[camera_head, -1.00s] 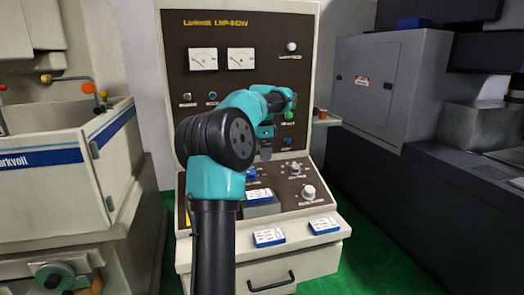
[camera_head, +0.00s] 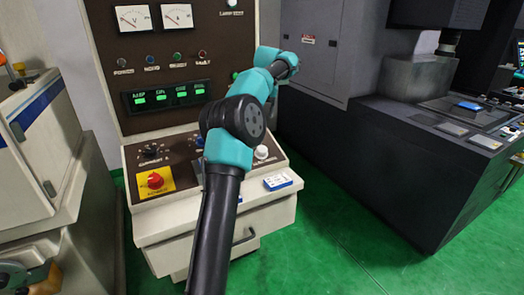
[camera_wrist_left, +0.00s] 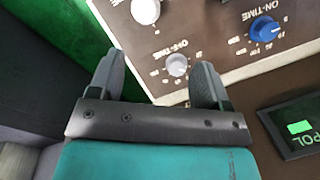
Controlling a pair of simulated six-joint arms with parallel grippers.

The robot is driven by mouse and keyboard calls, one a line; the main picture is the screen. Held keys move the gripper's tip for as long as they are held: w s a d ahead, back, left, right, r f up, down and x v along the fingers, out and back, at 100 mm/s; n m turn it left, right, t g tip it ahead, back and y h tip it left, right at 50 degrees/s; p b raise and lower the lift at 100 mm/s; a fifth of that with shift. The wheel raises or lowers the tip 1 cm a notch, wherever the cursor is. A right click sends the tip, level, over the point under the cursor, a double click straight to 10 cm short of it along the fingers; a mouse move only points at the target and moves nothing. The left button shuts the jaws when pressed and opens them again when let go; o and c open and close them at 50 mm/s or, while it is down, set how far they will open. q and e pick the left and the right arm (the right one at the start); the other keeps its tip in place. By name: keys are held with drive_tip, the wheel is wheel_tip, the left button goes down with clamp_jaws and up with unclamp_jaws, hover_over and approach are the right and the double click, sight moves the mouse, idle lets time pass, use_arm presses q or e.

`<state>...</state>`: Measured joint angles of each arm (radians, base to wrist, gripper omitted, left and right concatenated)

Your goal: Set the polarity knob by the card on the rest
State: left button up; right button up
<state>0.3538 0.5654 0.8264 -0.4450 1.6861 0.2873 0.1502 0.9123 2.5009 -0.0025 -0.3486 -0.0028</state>
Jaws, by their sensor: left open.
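The white knob (camera_head: 262,152) sits at the right of the console's sloped panel; its label is too small to read. In the left wrist view a large white knob (camera_wrist_left: 145,10), cut by the top edge, a small white OFF-TIME knob (camera_wrist_left: 177,65) and a blue ON-TIME knob (camera_wrist_left: 265,29) show. A white and blue card (camera_head: 278,181) lies on the front ledge (camera_head: 160,222); its text is unreadable. My left gripper (camera_wrist_left: 158,72) is open and empty, its fingers either side of the OFF-TIME knob in the picture; contact is unclear. Its fingers are not discernible in the head view.
A red knob (camera_head: 155,181) on a yellow plate is at the panel's left. Green readouts (camera_head: 165,96) are lit above; the POL readout (camera_wrist_left: 300,127) shows in the wrist view. A dark machine (camera_head: 400,150) stands right, with green floor between. My arm covers the panel's middle.

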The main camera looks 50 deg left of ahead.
sight(262, 149)
use_arm(q)
drive_tip(key=w+d+n, duration=0.1)
drive_tip(key=w+n, duration=0.1)
drive_tip(key=shift+w+d+f, duration=0.15)
drive_tip(key=shift+w+d, duration=0.2)
drive_tip(key=shift+d, duration=0.05)
drive_tip(key=shift+f, duration=0.1)
drive_tip(key=f, duration=0.5)
drive_tip(key=s+a+f, duration=0.1)
drive_tip(key=f, duration=0.5)
drive_tip(key=s+f, duration=0.1)
drive_tip(key=f, duration=0.5)
drive_tip(key=shift+a, duration=0.35)
drive_tip(key=shift+c, duration=0.4)
drive_tip(key=c, duration=0.8)
